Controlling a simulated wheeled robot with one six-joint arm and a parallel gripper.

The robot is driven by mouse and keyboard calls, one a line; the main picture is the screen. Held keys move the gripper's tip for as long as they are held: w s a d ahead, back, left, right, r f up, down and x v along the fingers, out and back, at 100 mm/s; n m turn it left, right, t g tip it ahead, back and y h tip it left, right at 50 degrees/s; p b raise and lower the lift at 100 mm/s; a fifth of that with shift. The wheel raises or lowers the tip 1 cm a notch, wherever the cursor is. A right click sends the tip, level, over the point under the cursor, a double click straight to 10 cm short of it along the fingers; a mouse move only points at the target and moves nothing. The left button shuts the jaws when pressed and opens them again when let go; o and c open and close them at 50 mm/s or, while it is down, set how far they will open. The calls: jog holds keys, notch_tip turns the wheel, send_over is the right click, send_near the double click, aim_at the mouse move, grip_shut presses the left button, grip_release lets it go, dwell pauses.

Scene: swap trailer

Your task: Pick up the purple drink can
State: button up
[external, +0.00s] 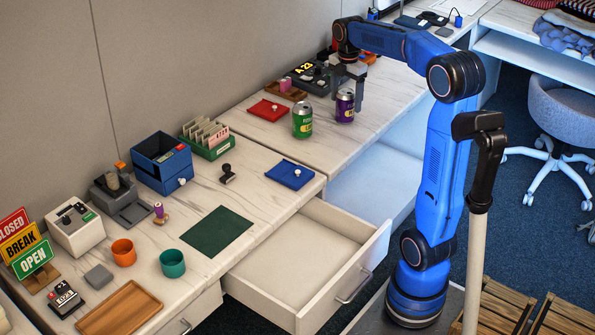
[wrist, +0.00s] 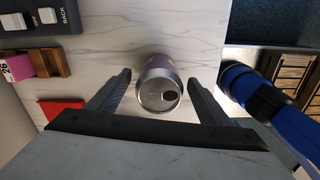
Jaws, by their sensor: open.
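The purple drink can (external: 345,105) stands upright on the far part of the counter in the external view. In the wrist view I see the silver top of the purple can (wrist: 158,90) between my two fingers. My gripper (external: 349,107) is open, with one finger on each side of the can. In the wrist view the fingers of my gripper (wrist: 160,88) show gaps to the can on both sides. A green drink can (external: 302,120) stands upright just left of the purple one in the external view.
A blue cloth (external: 290,174) lies nearer. An open drawer (external: 318,252) sticks out from the counter front. Bare counter (external: 335,145) lies in front of the cans.

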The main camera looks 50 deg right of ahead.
aim_at(345, 107)
jog(key=shift+a+f, duration=0.1)
jog(key=shift+f, duration=1.75)
jog(key=shift+c, duration=0.6)
jog(key=c, duration=1)
jog(key=shift+r, duration=0.15)
